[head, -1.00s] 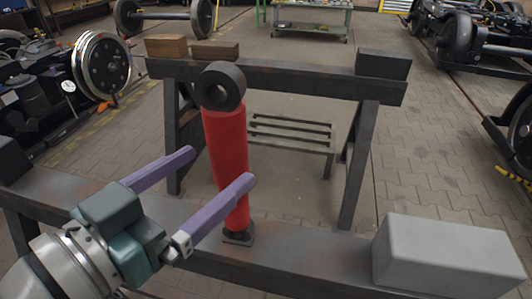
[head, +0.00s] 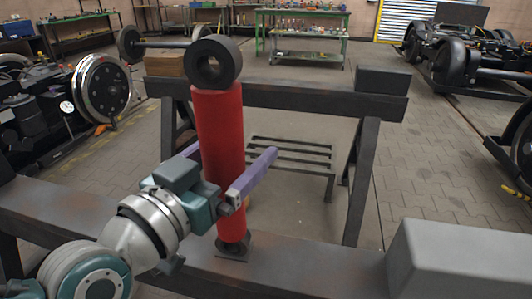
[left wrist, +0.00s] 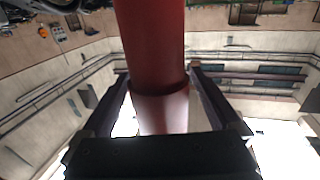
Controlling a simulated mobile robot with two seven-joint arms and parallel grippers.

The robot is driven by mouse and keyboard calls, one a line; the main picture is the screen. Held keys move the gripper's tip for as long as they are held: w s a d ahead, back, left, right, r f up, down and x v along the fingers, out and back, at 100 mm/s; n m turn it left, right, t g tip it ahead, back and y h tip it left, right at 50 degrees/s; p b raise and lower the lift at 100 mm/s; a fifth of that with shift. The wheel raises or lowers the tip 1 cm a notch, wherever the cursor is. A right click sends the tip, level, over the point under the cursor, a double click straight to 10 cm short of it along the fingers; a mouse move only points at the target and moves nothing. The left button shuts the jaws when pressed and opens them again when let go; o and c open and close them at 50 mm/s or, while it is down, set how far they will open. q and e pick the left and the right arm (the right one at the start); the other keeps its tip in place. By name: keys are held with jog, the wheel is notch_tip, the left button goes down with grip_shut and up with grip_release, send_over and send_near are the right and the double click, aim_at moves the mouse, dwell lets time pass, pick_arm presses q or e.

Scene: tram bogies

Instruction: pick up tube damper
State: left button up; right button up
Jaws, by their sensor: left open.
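The tube damper (head: 222,125) is a red cylinder with a dark ring eye on top. It stands upright on a dark foot on the near beam (head: 290,262) of a steel trestle. My left gripper (head: 236,152) is open at the damper's middle, its purple fingers on either side of the tube. The far finger is partly hidden behind the tube. In the left wrist view the red tube (left wrist: 152,45) passes between the two open fingers. I cannot tell whether either finger touches it. My right gripper is not in view.
A grey block (head: 455,255) sits on the near beam at the right. The far beam (head: 300,97) carries a dark block (head: 382,80) and a brown block (head: 165,65). A slatted metal rack (head: 290,155) stands between the beams. Wheelsets and a green workbench (head: 300,38) stand behind.

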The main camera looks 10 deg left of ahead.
pick_arm(q)
jog(key=shift+w+d, duration=0.1)
jog(key=shift+w, duration=0.3)
jog(key=shift+c, duration=0.4)
grip_shut()
jog(key=shift+r, duration=0.2)
dwell(0.3)
